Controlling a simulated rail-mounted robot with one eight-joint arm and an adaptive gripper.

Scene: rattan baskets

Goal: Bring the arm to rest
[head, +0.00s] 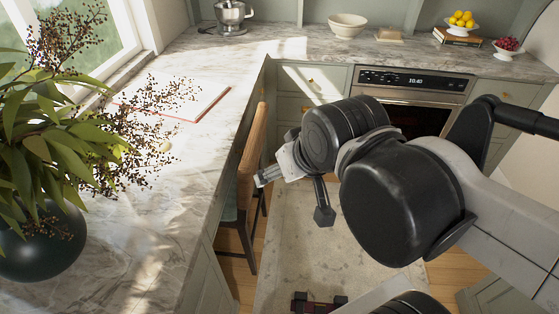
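My arm comes in from the right edge of the head view and bends across the middle of the room, with large black joints. My gripper (266,178) is at its far left end, beside the wooden chair (249,165) and just right of the counter's inner edge. It hangs in the air above the floor side of the counter. Only a small, partly turned-away part of the gripper shows, so whether its fingers are apart is unclear. I see nothing held in it.
The marble counter (190,165) runs along the left and back. It bears a dark vase (40,250) with leafy branches, a red-edged board (205,105), a stand mixer (230,18), a cream bowl (347,25) and fruit bowls. An oven (415,85) stands behind my arm. A pale rug (300,240) covers the floor.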

